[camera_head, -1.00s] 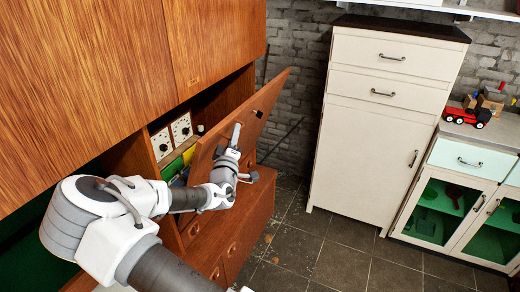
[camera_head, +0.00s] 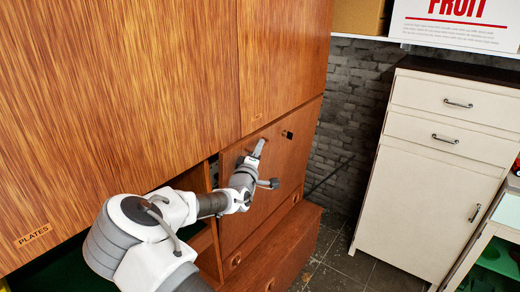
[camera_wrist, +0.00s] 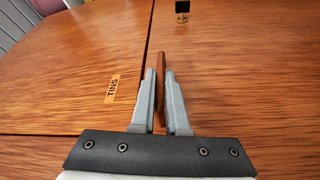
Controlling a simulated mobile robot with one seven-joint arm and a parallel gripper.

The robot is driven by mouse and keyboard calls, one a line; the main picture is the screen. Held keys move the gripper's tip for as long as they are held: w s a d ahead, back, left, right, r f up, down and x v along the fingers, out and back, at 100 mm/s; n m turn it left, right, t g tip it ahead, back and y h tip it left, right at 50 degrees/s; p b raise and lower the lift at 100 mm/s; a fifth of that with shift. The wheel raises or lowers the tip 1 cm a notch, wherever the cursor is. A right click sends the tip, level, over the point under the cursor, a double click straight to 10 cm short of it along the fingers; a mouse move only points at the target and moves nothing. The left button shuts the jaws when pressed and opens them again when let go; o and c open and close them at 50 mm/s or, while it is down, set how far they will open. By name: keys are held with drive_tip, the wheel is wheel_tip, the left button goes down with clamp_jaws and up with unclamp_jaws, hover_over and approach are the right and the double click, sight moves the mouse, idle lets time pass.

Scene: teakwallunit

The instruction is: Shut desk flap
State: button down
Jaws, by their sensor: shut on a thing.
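The desk flap (camera_head: 275,165) is a brown wood panel in the wall unit. It stands upright or close to it, its top edge near the cupboard doors above; whether it is fully flush I cannot tell. My gripper (camera_head: 259,147) is at the upper part of the flap's outer face. In the wrist view, my gripper (camera_wrist: 160,78) has its two grey fingers closed on a thin brown wooden piece (camera_wrist: 160,60), which looks like the flap's handle. A small black fitting (camera_head: 287,134) sits on the flap to the right of the fingers.
Cupboard doors (camera_head: 130,90) fill the upper left, one with a PLATES label. A TINS label (camera_wrist: 112,88) shows in the wrist view. Drawers (camera_head: 275,255) lie below the flap. A white cabinet (camera_head: 430,165) stands right, with dark floor between.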

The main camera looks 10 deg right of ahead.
drive_tip(key=c, duration=0.9)
unclamp_jaws()
drive_tip(key=shift+d, duration=0.1)
drive_tip(key=shift+s+a+f, duration=0.1)
drive_tip(key=shift+s+a, duration=0.25)
drive_tip(key=shift+s, duration=0.1)
drive_tip(key=b+v, duration=0.2)
drive_tip(key=v, duration=1.4)
drive_tip(key=shift+s, duration=0.2)
